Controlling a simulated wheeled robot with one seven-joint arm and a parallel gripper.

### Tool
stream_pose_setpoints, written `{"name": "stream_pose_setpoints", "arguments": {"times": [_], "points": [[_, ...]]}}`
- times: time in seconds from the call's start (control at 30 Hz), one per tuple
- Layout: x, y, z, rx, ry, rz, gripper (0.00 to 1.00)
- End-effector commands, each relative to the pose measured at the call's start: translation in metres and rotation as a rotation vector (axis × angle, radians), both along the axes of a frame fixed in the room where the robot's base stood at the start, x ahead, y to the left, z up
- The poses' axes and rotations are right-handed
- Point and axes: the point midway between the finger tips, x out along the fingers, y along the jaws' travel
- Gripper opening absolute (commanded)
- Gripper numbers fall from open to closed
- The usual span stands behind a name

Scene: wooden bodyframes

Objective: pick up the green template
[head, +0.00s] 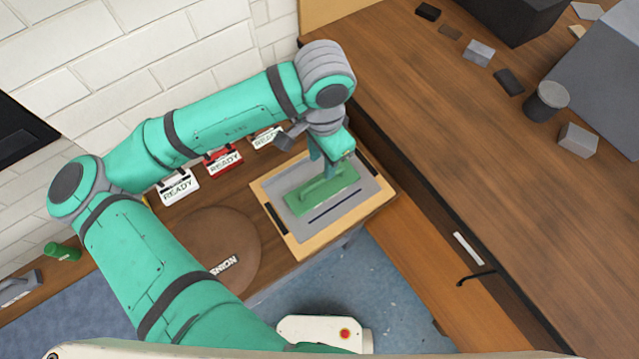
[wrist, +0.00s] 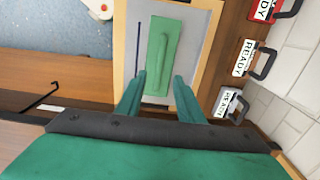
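The green template (head: 309,198) is a flat green plate with a raised green bar handle along its middle. It lies on a grey panel in a wooden frame (head: 276,228). In the wrist view the template (wrist: 155,72) lies ahead of the fingers, its lower end between the fingertips. My gripper (head: 328,172) is over the template's upper right end in the head view. In the wrist view my gripper (wrist: 155,80) has its two green fingers spread apart, with nothing between them touching both. Whether the fingertips touch the template cannot be told.
READY tags (head: 178,187) hang along the wall edge, one of them red (head: 224,161). A round brown disc (head: 205,245) lies left of the frame. Grey blocks (head: 578,139) and a dark cup (head: 545,101) stand on the right-hand bench. A green cylinder (head: 62,251) lies at far left.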

Motion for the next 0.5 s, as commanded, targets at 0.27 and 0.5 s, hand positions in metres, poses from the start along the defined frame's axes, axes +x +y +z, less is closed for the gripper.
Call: {"name": "stream_pose_setpoints", "arguments": {"times": [0.27,0.5], "points": [[0.000,-0.002,-0.037,-0.001,0.003,-0.003,0.34],[0.001,-0.002,-0.055,0.000,0.000,-0.003,0.34]]}}
